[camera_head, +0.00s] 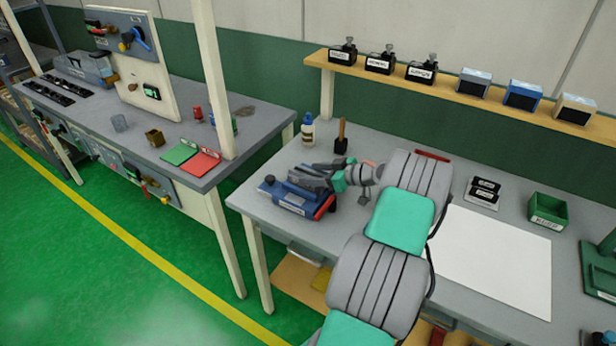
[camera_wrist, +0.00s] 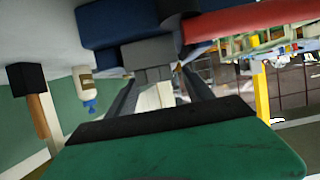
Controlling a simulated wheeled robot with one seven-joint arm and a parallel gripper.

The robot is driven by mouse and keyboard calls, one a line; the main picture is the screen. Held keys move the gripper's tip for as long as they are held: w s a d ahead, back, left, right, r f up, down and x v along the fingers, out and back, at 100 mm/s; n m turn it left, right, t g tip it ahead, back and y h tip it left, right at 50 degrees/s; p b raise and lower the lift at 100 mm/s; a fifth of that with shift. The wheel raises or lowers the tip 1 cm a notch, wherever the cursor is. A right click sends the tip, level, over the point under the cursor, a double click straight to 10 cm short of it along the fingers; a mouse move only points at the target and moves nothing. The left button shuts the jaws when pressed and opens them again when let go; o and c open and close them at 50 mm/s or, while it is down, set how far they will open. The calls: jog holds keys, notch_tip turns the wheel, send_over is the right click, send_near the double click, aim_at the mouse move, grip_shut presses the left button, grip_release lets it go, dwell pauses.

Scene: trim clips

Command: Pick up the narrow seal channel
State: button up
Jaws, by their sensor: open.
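My gripper (camera_head: 312,178) is at the blue bench device (camera_head: 292,200) near the left end of the right workbench. In the wrist view my gripper (camera_wrist: 162,88) has its two dark fingers apart, pointing toward the blue device (camera_wrist: 100,25) and a grey block (camera_wrist: 150,55) on it. A pale, narrow strip shows between the fingers. I cannot tell whether it is the narrow seal channel or something behind. I cannot make out the channel surely in either view; my gripper covers part of the device in the head view.
A white bottle (camera_head: 308,130) and a wooden-handled tool (camera_head: 341,138) stand behind the device. A shelf (camera_head: 400,80) runs along the wall.

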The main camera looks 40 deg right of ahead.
jog(key=shift+c, duration=0.4)
jog(key=c, duration=1.1)
jog(key=shift+c, duration=0.3)
jog(key=shift+r, duration=0.15)
